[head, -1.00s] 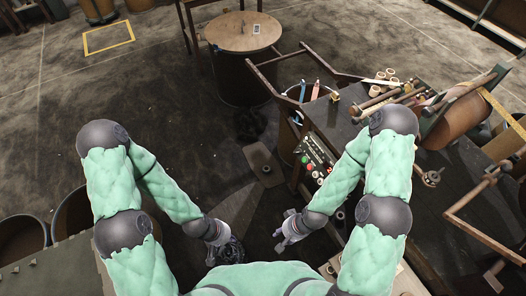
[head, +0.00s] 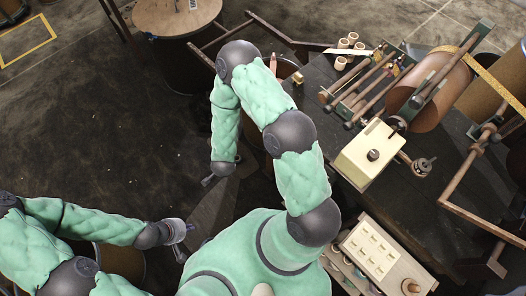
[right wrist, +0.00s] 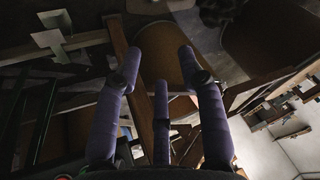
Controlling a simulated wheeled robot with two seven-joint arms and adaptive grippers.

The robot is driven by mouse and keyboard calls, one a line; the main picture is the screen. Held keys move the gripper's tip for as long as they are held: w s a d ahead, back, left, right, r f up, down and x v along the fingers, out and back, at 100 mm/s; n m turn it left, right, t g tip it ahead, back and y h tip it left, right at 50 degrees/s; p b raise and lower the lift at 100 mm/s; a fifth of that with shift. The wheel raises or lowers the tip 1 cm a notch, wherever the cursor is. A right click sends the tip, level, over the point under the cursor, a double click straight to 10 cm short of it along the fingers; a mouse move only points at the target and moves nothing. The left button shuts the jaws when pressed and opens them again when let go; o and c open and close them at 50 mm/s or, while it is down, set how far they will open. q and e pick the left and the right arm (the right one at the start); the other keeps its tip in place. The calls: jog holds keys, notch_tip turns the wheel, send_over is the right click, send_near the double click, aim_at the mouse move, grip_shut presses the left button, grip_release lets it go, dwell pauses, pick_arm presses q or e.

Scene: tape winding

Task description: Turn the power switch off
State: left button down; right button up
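No part can be singled out for sure as the power switch. A cream box (head: 359,163) with a dark round knob (head: 373,155) stands at the workbench edge in the head view. A pale panel (head: 355,236) with several small light pieces lies nearer to me. My right gripper (head: 208,182) hangs left of the bench, small and partly hidden by its arm. In the right wrist view (right wrist: 160,65) its fingers are spread with nothing between them. My left gripper (head: 180,240) is low at left, away from the bench; its finger opening is unclear.
The dark workbench (head: 318,98) carries rollers (head: 365,88), a large brown drum (head: 430,92) and several tape rolls (head: 345,52). Dark floor (head: 110,130) is free at left.

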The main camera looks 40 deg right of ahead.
jog(key=w+d+r+m+h+b, duration=0.25)
jog(key=d+m+h, duration=0.25)
jog(key=m+h, duration=0.25)
jog(key=s+r+m+g+h+b, duration=0.2)
jog(key=s+r+m+g+h, duration=0.3)
jog(key=s+m, duration=0.3)
jog(key=s+b+x, duration=0.1)
jog(key=b+x, duration=0.2)
jog(key=x, duration=0.7)
jog(key=shift+f+n+b, duration=0.25)
jog(key=shift+n+b, duration=0.05)
jog(key=shift+n, duration=0.05)
grip_shut()
